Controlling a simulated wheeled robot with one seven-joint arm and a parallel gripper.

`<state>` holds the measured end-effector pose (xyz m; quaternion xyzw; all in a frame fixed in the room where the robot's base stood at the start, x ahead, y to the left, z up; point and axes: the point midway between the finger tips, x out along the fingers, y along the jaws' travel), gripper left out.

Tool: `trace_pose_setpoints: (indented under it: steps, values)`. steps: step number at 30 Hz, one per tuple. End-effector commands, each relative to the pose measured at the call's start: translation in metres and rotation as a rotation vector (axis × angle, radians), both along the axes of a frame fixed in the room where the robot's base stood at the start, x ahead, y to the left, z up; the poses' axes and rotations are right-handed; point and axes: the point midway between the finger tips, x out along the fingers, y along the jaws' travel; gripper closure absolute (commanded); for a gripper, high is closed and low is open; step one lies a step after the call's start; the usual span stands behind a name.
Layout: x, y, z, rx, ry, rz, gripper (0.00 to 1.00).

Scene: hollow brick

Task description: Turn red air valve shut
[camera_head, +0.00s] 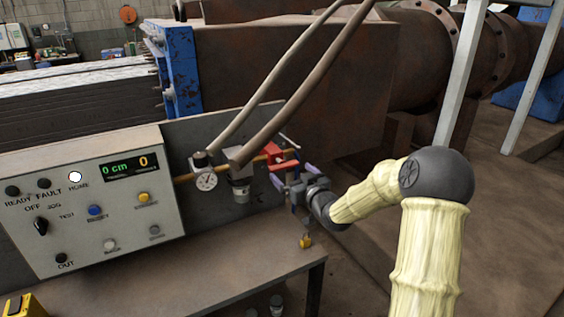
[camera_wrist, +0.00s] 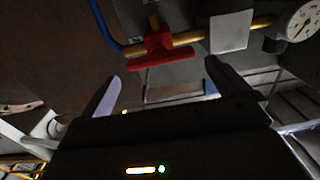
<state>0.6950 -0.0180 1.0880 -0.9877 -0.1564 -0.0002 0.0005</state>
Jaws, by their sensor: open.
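The red air valve handle (camera_head: 284,165) sits on a brass pipe on the panel behind the bench, right of the gauge and regulator. In the wrist view, the red T-shaped handle (camera_wrist: 164,52) shows with its bar roughly level, slightly tilted, across the picture. The brass pipe (camera_wrist: 188,38) runs behind it. My gripper (camera_head: 285,178) is in front of and just below the valve in the head view. In the wrist view, my gripper (camera_wrist: 165,80) is open, with one finger on each side below the handle. Nothing is between the fingers, and I see no contact with the handle.
A dial gauge (camera_head: 206,181) and a grey regulator (camera_head: 240,188) stand left of the valve. Two hoses (camera_head: 300,85) rise above it. A control box (camera_head: 90,205) fills the left. The bench top (camera_head: 180,270) is mostly clear, with a small brass part (camera_head: 305,241) near its right edge.

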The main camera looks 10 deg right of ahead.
Motion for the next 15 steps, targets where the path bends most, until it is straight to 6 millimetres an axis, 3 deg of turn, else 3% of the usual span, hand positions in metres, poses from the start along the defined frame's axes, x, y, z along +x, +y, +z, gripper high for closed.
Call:
trace_pose_setpoints:
  steps: [9, 15]
  values:
    - [0.049, 0.017, 0.001, 0.001, -0.001, 0.001, 0.00]
    - [0.069, 0.022, 0.001, 0.000, 0.000, 0.000, 0.00]
